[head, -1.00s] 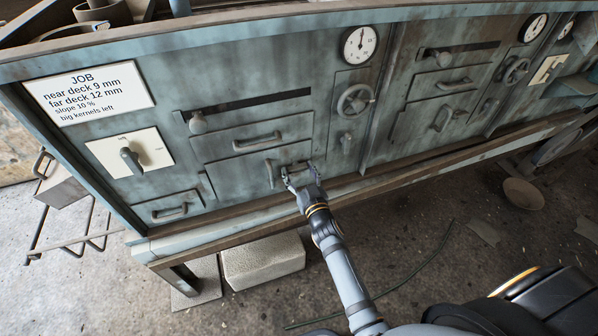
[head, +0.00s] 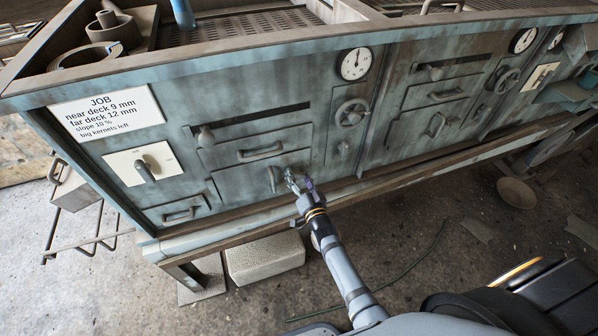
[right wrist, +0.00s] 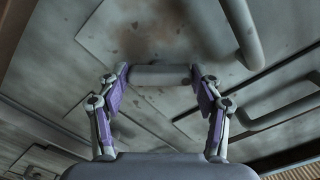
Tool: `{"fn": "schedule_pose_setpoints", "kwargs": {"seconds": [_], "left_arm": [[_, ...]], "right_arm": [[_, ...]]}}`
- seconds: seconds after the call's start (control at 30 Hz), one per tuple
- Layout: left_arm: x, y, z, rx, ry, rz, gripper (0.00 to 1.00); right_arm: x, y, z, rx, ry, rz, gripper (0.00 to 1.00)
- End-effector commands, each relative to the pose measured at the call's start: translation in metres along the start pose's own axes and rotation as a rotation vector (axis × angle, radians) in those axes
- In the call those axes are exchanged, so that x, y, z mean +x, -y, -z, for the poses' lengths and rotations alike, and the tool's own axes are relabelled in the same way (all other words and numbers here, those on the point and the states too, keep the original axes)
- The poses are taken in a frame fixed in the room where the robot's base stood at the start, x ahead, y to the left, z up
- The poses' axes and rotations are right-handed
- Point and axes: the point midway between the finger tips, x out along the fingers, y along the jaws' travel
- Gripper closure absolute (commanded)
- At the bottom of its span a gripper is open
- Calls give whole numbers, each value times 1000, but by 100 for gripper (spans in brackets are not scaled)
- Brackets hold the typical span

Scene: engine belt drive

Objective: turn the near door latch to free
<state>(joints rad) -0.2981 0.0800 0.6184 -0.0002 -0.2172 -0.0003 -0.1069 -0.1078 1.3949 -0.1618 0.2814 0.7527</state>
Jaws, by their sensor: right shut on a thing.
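My right gripper (head: 299,184) reaches the lower near door on the machine's front. In the right wrist view its two purple-padded fingers (right wrist: 160,88) are shut on the ends of a short grey bar, the near door latch (right wrist: 160,75). In the head view my fingers largely cover this latch. The door's upright pull handle (head: 272,179) stands just left of my fingers and also shows in the right wrist view (right wrist: 243,35). My left gripper is not in view.
A drawer handle (head: 260,152) is above the near door, and a handwheel (head: 351,112) and dial (head: 355,64) are to its right. A lever (head: 145,172) sits under the JOB sign (head: 106,114). A wooden rail (head: 400,180) runs below the front.

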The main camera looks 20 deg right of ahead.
Motion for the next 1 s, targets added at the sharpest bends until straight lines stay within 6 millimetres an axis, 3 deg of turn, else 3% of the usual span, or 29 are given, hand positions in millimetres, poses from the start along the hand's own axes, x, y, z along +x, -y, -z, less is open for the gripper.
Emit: {"fn": "schedule_pose_setpoints", "kwargs": {"seconds": [0.1, 0.4, 1.0], "left_arm": [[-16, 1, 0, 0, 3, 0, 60], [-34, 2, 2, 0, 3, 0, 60], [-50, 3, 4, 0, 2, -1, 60]], "right_arm": [[0, 3, 4, 108, 1, -1, 66], [1, 2, 3, 392, 0, 1, 66], [0, 0, 1, 809, 0, 1, 66]]}}
